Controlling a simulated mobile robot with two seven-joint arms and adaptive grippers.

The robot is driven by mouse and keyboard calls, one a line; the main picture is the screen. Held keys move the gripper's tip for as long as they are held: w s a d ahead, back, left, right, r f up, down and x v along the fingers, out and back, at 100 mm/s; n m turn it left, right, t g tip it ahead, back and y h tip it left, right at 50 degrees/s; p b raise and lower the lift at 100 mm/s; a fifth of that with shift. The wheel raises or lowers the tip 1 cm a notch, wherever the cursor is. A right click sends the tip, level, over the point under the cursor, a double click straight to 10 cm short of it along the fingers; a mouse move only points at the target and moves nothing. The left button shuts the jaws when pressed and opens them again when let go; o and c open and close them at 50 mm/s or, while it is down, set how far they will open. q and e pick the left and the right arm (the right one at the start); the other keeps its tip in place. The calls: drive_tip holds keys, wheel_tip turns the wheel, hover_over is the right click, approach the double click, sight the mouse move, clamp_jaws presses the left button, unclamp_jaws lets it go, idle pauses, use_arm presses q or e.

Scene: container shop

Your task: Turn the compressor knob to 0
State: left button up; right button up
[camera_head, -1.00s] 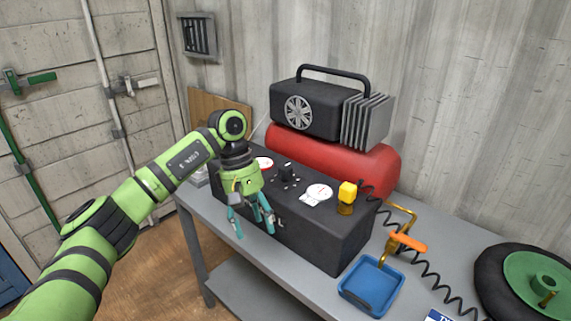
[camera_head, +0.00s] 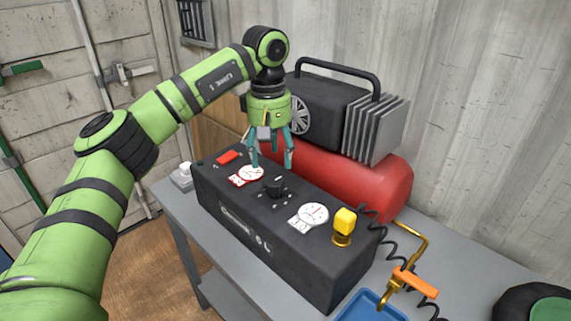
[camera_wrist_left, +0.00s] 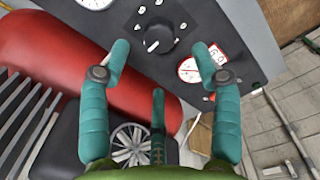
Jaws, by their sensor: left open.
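The black compressor knob (camera_head: 273,186) sits on top of the black control box (camera_head: 300,254), between two white gauges. In the left wrist view the round knob (camera_wrist_left: 158,39) shows near the top centre, with small white marks around it. My left gripper (camera_head: 270,163) is open and empty, pointing down above the box, just behind the knob. In the left wrist view its teal fingers (camera_wrist_left: 162,62) are spread, with the knob between and beyond the tips, apart from them. The number the knob points to is too small to read. My right gripper is not in view.
A red tank (camera_head: 352,180) and black motor with a handle stand behind the box. A yellow knob (camera_head: 344,223) is at its right, a red switch (camera_head: 228,157) at its left end. A blue tray (camera_head: 366,306) and orange-handled valve (camera_head: 415,284) lie at front right.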

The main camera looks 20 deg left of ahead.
sight(274, 181)
use_arm(q)
drive_tip(key=shift+w+f, duration=0.45)
drive_tip(key=shift+f, duration=0.4)
drive_tip(key=f, duration=0.2)
drive_tip(key=s+f+p, duration=0.1)
drive_tip(key=f, duration=0.1)
drive_tip(key=shift+f, duration=0.15)
drive_tip(key=shift+w+f, duration=0.15)
drive_tip(key=shift+f, duration=0.2)
drive_tip(key=shift+w+f, duration=0.1)
drive_tip(key=shift+f, duration=0.1)
drive_tip(key=c, duration=1.2)
drive_tip(key=shift+o, duration=0.2)
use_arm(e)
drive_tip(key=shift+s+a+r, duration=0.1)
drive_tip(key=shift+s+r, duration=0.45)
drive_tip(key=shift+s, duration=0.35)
